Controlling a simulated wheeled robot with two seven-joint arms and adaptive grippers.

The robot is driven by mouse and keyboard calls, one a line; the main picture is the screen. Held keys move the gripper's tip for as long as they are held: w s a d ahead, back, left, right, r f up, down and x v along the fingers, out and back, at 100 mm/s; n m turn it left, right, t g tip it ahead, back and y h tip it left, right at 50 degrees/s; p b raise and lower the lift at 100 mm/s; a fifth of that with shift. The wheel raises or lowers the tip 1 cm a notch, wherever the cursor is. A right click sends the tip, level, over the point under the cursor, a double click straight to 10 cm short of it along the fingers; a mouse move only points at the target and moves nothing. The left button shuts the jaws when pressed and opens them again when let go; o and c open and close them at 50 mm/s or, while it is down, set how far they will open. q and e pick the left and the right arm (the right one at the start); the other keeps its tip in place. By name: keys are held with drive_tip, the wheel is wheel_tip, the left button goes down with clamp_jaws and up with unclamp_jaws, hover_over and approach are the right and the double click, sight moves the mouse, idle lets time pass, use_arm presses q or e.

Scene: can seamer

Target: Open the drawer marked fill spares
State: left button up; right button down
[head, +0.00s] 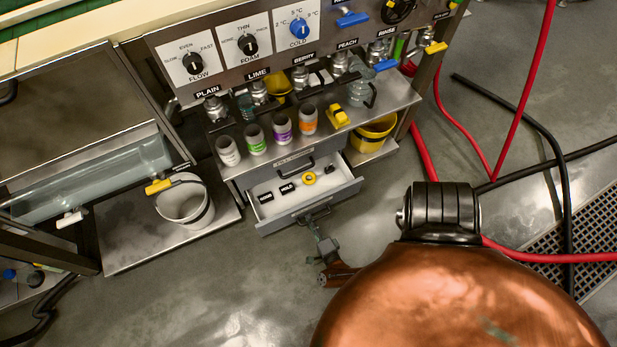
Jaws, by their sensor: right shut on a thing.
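A grey drawer (325,184) under the filling bench stands pulled out, its inside in view. Small black label plates and a yellow ring lie in it. Its dark handle (312,214) is on the front panel, and I cannot read a marking on that panel. My right gripper (317,228) is at this handle, shut on it, reaching up from below. Above it a shut drawer front (285,174) has its own dark handle and a small pale label, too small to read surely. My left gripper is not in view.
Several cups with coloured bands (281,128) stand on the shelf above. A white bucket (187,203) stands left of the drawer, and a yellow bucket (372,133) right of it. Red hoses (520,90) and black hoses cross the right side. Floor before the drawer is clear.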

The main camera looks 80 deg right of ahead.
drive_tip(key=shift+s+d, duration=0.1)
drive_tip(key=shift+s, duration=0.05)
drive_tip(key=c, duration=2)
unclamp_jaws()
drive_tip(key=shift+c, duration=0.2)
